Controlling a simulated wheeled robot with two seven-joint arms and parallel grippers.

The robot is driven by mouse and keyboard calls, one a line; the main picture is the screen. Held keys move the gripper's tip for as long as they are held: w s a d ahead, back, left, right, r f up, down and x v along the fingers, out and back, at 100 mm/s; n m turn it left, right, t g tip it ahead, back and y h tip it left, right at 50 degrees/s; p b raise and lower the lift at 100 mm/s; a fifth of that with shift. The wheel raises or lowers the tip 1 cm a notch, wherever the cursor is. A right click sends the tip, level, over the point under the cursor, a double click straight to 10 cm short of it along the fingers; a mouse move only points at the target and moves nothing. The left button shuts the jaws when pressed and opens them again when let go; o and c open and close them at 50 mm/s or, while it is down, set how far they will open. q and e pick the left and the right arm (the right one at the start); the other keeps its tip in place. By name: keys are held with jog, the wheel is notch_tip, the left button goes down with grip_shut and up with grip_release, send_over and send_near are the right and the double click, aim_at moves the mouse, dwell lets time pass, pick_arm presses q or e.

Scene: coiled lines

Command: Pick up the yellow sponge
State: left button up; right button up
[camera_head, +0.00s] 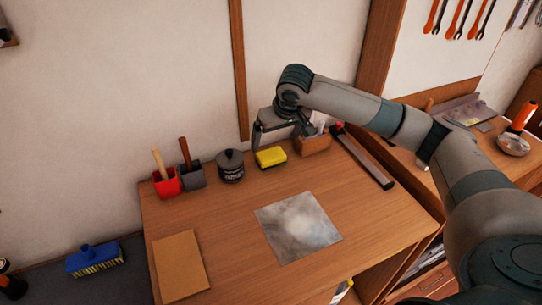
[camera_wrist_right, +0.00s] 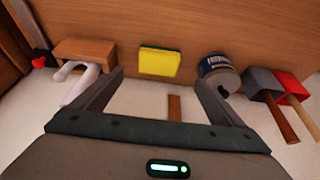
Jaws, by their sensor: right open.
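The yellow sponge (camera_head: 270,157) lies near the back edge of the wooden table, in front of the wall. It also shows in the right wrist view (camera_wrist_right: 159,61), lying between and beyond the two fingers. My right gripper (camera_head: 277,138) hangs just above and behind the sponge in the head view. In the wrist view the right gripper (camera_wrist_right: 155,88) has its fingers wide apart with nothing between them, and it seems apart from the sponge. My left gripper is not in view.
A dark round canister (camera_head: 230,167) stands left of the sponge, and a wooden box (camera_head: 313,144) stands right of it. Red (camera_head: 167,183) and grey (camera_head: 191,177) holders with wooden handles stand further left. A grey sheet (camera_head: 298,227) lies in front. A long dark bar (camera_head: 364,160) lies right.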

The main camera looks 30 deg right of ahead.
aim_at(272, 155)
jog(key=x, duration=0.4)
jog(key=shift+p, duration=0.4)
jog(key=shift+w+f, duration=0.2)
jog(key=shift+f, duration=0.35)
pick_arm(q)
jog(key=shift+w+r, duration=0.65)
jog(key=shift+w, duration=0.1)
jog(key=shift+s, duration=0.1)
pick_arm(e)
jog(key=shift+w+d+f+p, duration=0.1)
jog(key=shift+w+f+p, duration=0.05)
jog(key=shift+f+p, duration=0.25)
jog(key=shift+p+x, duration=0.7)
jog(key=shift+x, duration=1.5)
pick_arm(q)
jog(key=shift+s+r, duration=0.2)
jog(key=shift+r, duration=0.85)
pick_arm(e)
jog(key=shift+d, duration=0.15)
jog(key=c, duration=1.1)
